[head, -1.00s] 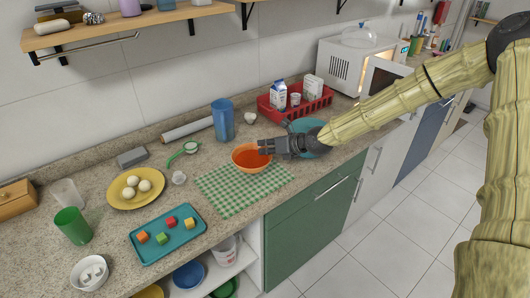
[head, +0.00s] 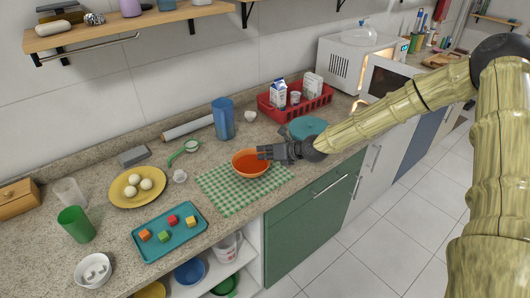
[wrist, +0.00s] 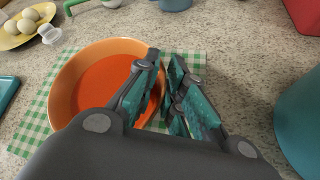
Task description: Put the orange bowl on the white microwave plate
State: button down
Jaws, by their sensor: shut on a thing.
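The orange bowl (head: 250,166) sits on the green checked cloth (head: 232,197) near the counter's front edge. My gripper (head: 265,153) reaches it from the right and is shut on its right rim. In the wrist view the orange bowl (wrist: 84,84) shows at left, with its rim between the two teal-padded fingers of my gripper (wrist: 163,92). The white microwave (head: 345,66) stands at the back right with its door open and a warm light inside. The microwave plate cannot be made out; its inside is mostly hidden by the door and the viewing angle.
A teal pot (head: 308,127) stands right behind my gripper. A red rack (head: 300,105) with cartons and a blue pitcher (head: 223,119) stand behind the bowl. A yellow plate (head: 125,198) and teal tray (head: 180,240) lie left. The open microwave door (head: 385,80) juts forward.

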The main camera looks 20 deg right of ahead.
jog(key=c, duration=1.9)
grip_release()
jog(key=shift+f, duration=0.15)
jog(key=o, duration=0.4)
